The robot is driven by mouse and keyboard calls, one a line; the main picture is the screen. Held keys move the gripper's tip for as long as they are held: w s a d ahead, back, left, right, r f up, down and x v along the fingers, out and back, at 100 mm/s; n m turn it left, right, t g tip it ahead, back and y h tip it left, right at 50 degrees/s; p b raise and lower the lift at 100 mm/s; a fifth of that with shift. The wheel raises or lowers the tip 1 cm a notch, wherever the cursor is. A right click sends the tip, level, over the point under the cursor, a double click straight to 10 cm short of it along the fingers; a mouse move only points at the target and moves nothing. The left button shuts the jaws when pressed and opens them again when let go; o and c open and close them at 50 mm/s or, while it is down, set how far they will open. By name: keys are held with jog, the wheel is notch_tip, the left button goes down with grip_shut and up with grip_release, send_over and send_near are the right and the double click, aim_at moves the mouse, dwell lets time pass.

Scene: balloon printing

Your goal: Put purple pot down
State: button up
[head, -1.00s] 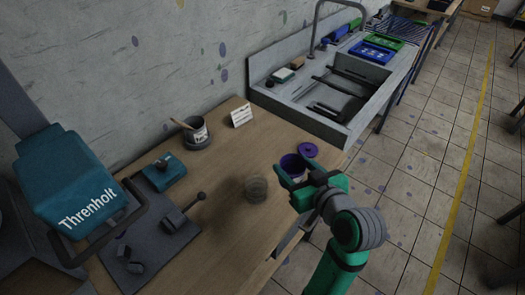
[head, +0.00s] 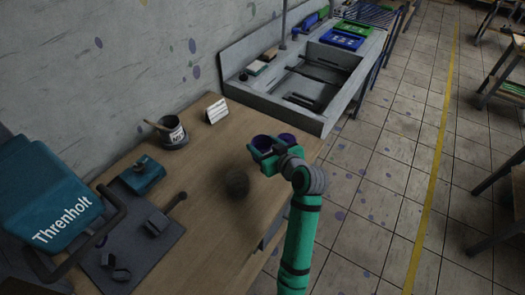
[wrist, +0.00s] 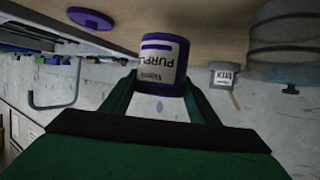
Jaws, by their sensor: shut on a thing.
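The purple pot (wrist: 161,65) has a white label reading "PURPLE", upside down in the wrist view. It also shows in the head view (head: 262,143), partly hidden by my gripper. My gripper (head: 266,154) is shut on the pot's sides, with one green finger on each side in the wrist view (wrist: 158,92). The pot is over the right end of the wooden table (head: 215,140), close to the surface. I cannot tell whether it touches. A purple lid (wrist: 91,19) lies on the table beside it, just right of the pot in the head view (head: 286,138).
A grey pot with a brush (head: 173,134), a white card (head: 216,111) and a teal device (head: 146,176) are farther left. The sink (head: 318,88) is behind. Bare wood lies between the card and my gripper.

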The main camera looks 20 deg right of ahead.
aim_at(258, 147)
jog(key=shift+w+f, duration=0.15)
jog(key=shift+f, duration=1.6)
jog(key=o, duration=1.1)
jog(key=shift+f, duration=0.1)
jog(key=shift+s+r, duration=0.25)
jog(key=v, duration=1.1)
jog(key=shift+s+d+r, duration=0.1)
jog(key=shift+s+r, duration=0.05)
jog(key=shift+s, duration=0.1)
jog(key=shift+w, duration=0.15)
